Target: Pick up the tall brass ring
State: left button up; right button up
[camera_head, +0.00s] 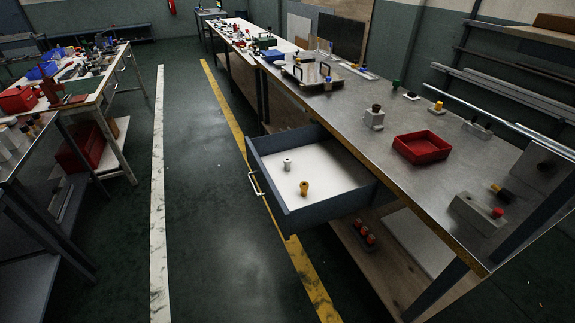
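A small brass-coloured ring (304,188), taller than wide, stands upright in the open drawer (322,212), on its white floor. A silver-white ring (287,164) of similar shape stands a little behind it and to its left, apart from it. The drawer is pulled out from the left side of the metal-topped workbench (375,150). Its handle (254,184) faces left. Neither of my grippers is in view.
The bench top holds a red tray (422,148), a grey block with a dark knob (374,118) and several small fixtures. Below the drawer is a wooden shelf with red-topped items (364,234). The floor left of the drawer is clear. Another cluttered bench stands at the left.

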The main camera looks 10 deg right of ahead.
aim_at(304, 186)
jog(key=l+z, duration=0.2)
jog(key=z, duration=0.25)
jog(key=i+l+z, duration=0.1)
jog(key=z, duration=0.35)
jog(key=i+l+z, duration=0.1)
jog(key=l+z, duration=0.15)
jog(key=z, duration=0.2)
